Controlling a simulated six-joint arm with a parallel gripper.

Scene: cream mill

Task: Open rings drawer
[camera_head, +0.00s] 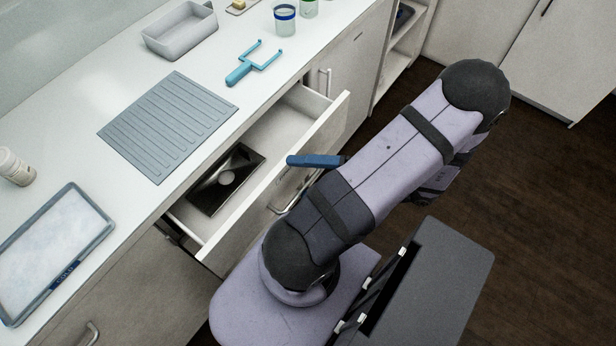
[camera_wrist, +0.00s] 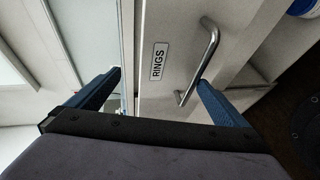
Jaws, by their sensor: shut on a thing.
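The rings drawer (camera_head: 236,226) is pulled out from under the counter, with its interior in view in the head view. In the wrist view its pale front carries a RINGS label (camera_wrist: 158,61) and a silver bar handle (camera_wrist: 205,62). My gripper (camera_wrist: 160,78) is shut on the rings drawer, its blue fingers wide apart. One finger is by the front's edge and the other close to the handle's lower end. The exact contact is hard to see. In the head view one blue finger (camera_head: 315,161) shows at the drawer front; my arm hides the rest.
A dark metal tray (camera_head: 207,198) lies inside the drawer. Dark open floor lies to the right.

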